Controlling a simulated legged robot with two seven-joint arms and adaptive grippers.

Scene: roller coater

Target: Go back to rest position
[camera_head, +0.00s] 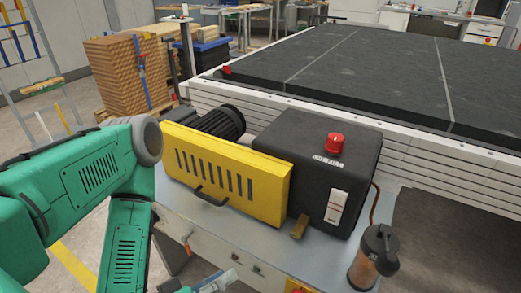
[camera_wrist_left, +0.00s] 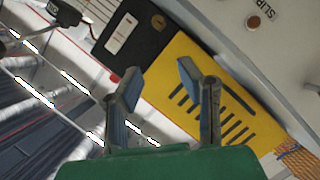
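My left gripper (camera_head: 214,283) shows only in part at the bottom edge of the head view, below the front of the grey worktop. In the left wrist view, the left gripper (camera_wrist_left: 159,77) has its two fingers spread apart with nothing between them. My green left arm fills the left of the head view, bent at the elbow. In the wrist view, the yellow slotted guard (camera_wrist_left: 222,82) and the black control box (camera_wrist_left: 136,33) lie beyond the fingers, apart from them. My right gripper is in neither view.
The roller coater's yellow guard (camera_head: 228,180) and black box (camera_head: 300,150) with a red button (camera_head: 334,143) stand on the grey worktop (camera_head: 215,232). A dark-topped bottle (camera_head: 374,257) stands at the right. A large dark-topped table (camera_head: 370,75) lies behind.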

